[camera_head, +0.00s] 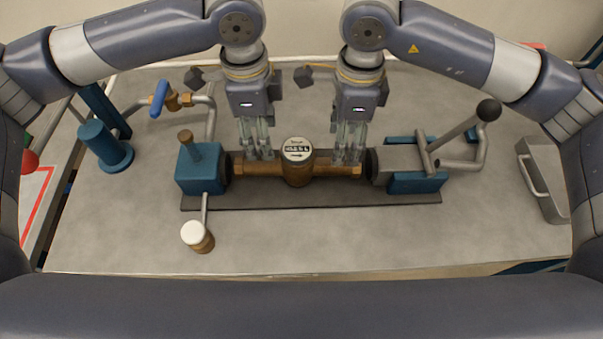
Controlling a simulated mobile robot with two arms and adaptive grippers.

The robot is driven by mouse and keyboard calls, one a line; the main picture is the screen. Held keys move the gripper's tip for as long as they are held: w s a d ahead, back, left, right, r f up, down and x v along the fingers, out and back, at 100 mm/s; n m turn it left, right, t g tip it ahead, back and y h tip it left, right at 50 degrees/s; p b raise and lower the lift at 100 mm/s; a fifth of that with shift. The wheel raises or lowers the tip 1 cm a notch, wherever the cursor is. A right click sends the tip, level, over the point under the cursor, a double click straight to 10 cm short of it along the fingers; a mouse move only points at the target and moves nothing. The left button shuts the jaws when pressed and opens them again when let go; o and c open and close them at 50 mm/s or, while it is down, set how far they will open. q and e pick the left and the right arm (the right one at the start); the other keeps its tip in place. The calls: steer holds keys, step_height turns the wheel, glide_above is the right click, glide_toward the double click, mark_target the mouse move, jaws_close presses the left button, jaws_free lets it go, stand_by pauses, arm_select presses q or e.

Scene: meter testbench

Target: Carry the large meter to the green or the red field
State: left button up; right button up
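The large meter (297,177), a brass body with a round white dial on top, lies level in the bench between the left teal block (199,172) and the right clamp (415,180). Its two pipe ends reach close to the dark end pieces; I cannot tell if they touch. My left gripper (258,155) points down at the meter's left pipe. My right gripper (348,157) points down at its right pipe. The fingers are at the pipe; their grip on it is unclear. A red-outlined field (38,200) shows partly at the left edge. No green field is clearly visible.
The clamp's lever (487,111) with a black knob rises at the right. A blue-handled valve (160,99), a teal cylinder (105,147) and a white-topped brass fitting (197,237) stand at the left. A grey handled box (542,180) is at the right. The front tabletop is largely clear.

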mark_target(262, 162)
arm_select(q)
steer(key=shift+s+a+f, duration=0.15)
steer(key=shift+s+a, duration=0.15)
arm_select(e)
steer(key=shift+w+a, duration=0.1)
steer(key=shift+w, duration=0.05)
arm_select(q)
steer(key=shift+w+a, duration=0.2)
arm_select(e)
steer(key=shift+w+a+f, duration=0.1)
steer(key=shift+w+a, duration=0.1)
arm_select(q)
steer(key=shift+f, duration=0.15)
arm_select(e)
steer(key=shift+f, duration=0.1)
arm_select(q)
steer(key=shift+s+d+f, duration=0.1)
steer(key=shift+f, duration=0.2)
arm_select(e)
steer(key=shift+s+d+f, duration=0.1)
steer(key=shift+f, duration=0.25)
arm_select(q)
step_height(262, 162, down, 10)
arm_select(e)
step_height(262, 162, down, 10)
steer(key=shift+r, duration=0.1)
arm_select(q)
jaws_close()
arm_select(e)
jaws_close()
